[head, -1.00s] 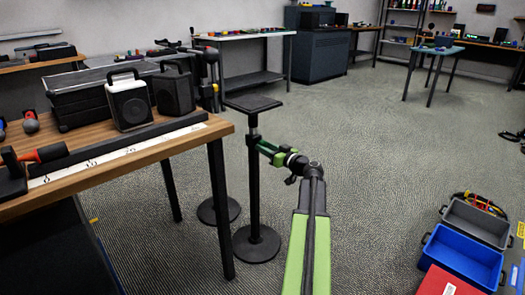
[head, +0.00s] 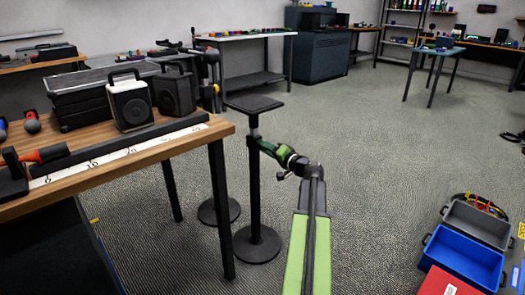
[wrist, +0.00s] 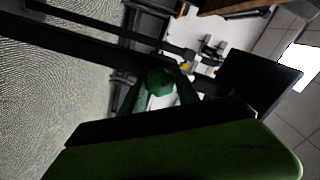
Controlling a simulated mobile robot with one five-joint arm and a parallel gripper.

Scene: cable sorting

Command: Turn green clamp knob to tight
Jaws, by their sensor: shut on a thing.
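A black stand (head: 254,190) with a flat square top (head: 253,103) and a round base stands right of the workbench. My gripper (head: 259,143) is at the upper part of its pole, just below the top. In the wrist view, the green clamp knob (wrist: 159,82) sits between the two fingers of my gripper (wrist: 163,90), which are shut on it. The knob is hidden by my gripper in the head view. The wrist view is strongly tilted, and my green gripper body fills its lower part. No tight mark on the knob can be made out.
The wooden workbench (head: 150,163) at left holds speakers and a black case. A blue bin (head: 462,262) and a grey bin (head: 478,222) are at lower right. Open floor (head: 385,165) lies right of my arm.

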